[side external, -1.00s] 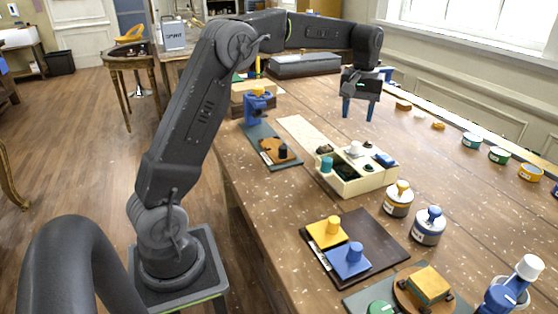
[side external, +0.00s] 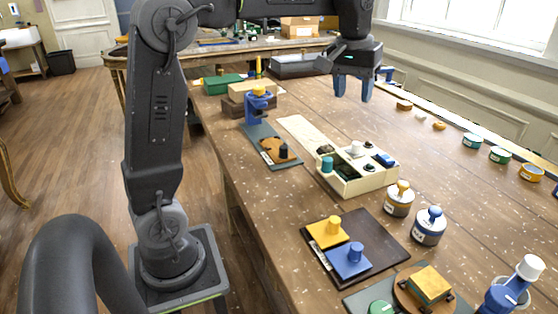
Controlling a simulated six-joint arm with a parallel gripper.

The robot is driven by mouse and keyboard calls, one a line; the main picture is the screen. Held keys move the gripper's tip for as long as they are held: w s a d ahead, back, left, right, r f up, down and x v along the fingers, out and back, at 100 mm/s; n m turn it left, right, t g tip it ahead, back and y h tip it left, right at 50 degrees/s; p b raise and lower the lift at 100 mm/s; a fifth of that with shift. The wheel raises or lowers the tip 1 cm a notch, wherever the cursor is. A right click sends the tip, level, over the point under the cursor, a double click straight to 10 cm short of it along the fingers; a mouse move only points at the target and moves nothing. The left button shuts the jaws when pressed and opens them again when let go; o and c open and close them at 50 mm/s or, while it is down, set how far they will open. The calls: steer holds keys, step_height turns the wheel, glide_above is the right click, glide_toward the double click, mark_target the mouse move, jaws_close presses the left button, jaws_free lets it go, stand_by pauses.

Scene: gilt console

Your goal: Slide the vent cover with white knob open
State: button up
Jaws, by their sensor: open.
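A cream box (side external: 350,188) with several compartments sits mid-table. A small white knob (side external: 355,147) stands at the back part of the box. The cover under it is too small to make out clearly, and I cannot tell how far it is slid.
A dark board (side external: 380,238) with yellow and blue knobbed blocks lies in front. A blue clamp-like piece (side external: 258,106) stands at left. Small tins line the right edge.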

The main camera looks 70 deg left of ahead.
steer(key=s+d+f+m+t, duration=0.2)
steer(key=s+d+f+m, duration=0.1)
steer(key=s, duration=0.7)
steer(key=s+d+f+m+t, duration=0.1)
steer(key=s+d+f+m, duration=0.2)
steer(key=s, duration=0.7)
steer(key=shift+s+d+f+t, duration=0.2)
steer(key=shift+d+f+t, duration=0.2)
steer(key=shift+d+f, duration=0.6)
steer(key=shift+d+r, duration=0.2)
steer(key=shift+r, duration=0.05)
steer(key=w+a+r+n+g, duration=0.1)
steer(key=w+a+r+n, duration=0.1)
steer(key=w+r, duration=0.35)
steer(key=w+a+r+n+g, duration=0.2)
steer(key=w+a, duration=0.1)
steer(key=w, duration=0.6)
steer(key=n+g, duration=0.2)
steer(key=n, duration=0.3)
glide_toward(357, 143)
steer(key=f, duration=0.9)
steer(key=shift+w+a+f, duration=0.15)
steer(key=shift+a+f, duration=0.05)
steer(key=shift+f, duration=0.15)
